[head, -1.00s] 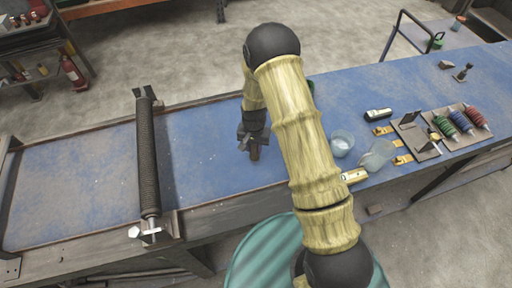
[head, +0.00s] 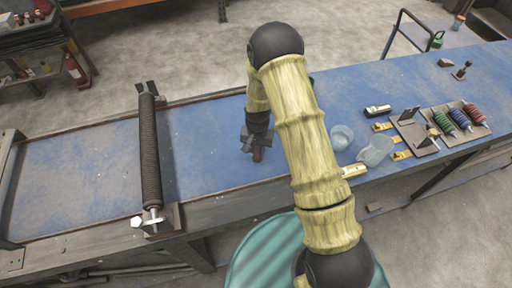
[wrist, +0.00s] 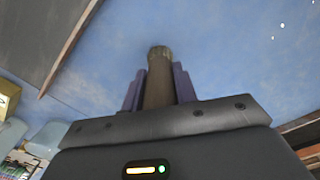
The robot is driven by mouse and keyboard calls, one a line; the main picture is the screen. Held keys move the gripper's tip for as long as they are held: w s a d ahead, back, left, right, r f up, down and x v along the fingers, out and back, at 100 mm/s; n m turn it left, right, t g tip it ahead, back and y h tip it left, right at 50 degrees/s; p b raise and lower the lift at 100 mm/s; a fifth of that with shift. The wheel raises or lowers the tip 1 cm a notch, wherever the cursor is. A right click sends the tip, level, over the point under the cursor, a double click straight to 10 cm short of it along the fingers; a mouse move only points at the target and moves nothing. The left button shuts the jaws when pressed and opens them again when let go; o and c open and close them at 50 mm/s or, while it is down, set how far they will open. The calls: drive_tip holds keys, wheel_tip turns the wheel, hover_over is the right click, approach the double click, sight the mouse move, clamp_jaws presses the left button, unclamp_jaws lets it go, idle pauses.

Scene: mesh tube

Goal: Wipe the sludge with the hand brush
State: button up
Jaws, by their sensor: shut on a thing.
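My gripper (head: 257,148) is low over the blue tabletop (head: 212,152), right of the dark ribbed roller. In the wrist view its purple fingers (wrist: 158,88) are shut on a brown, round-ended stick-like thing, which I take to be the hand brush (wrist: 158,70). In the head view only a small brown bit of the brush (head: 258,156) shows below the fingers. Its bristles cannot be made out, and I cannot tell whether it touches the table. I cannot pick out the sludge with certainty; only small pale specks show on the blue surface.
The ribbed roller (head: 150,150) crosses the table on the left. To the right stand a translucent cup (head: 341,138), a clear flattish vessel (head: 375,151), a black case (head: 378,111) and a rack of coloured coils (head: 459,119). Blue surface left of the roller is clear.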

wheel_tip(320, 180, up, 2)
drive_tip(key=shift+s+r+p, duration=0.15)
drive_tip(key=shift+r+p, duration=0.1)
drive_tip(key=shift+p, duration=0.35)
drive_tip(key=shift+w+r+p, duration=0.2)
drive_tip(key=shift+r+p, duration=0.25)
drive_tip(key=shift+r, duration=0.1)
drive_tip(key=shift+a+r+p, duration=0.1)
drive_tip(key=shift+r+p, duration=0.8)
drive_tip(key=shift+r, duration=0.65)
drive_tip(key=shift+s+r+p, duration=0.2)
drive_tip(key=shift+r+p, duration=0.15)
drive_tip(key=shift+r, duration=0.35)
drive_tip(key=shift+w, duration=0.15)
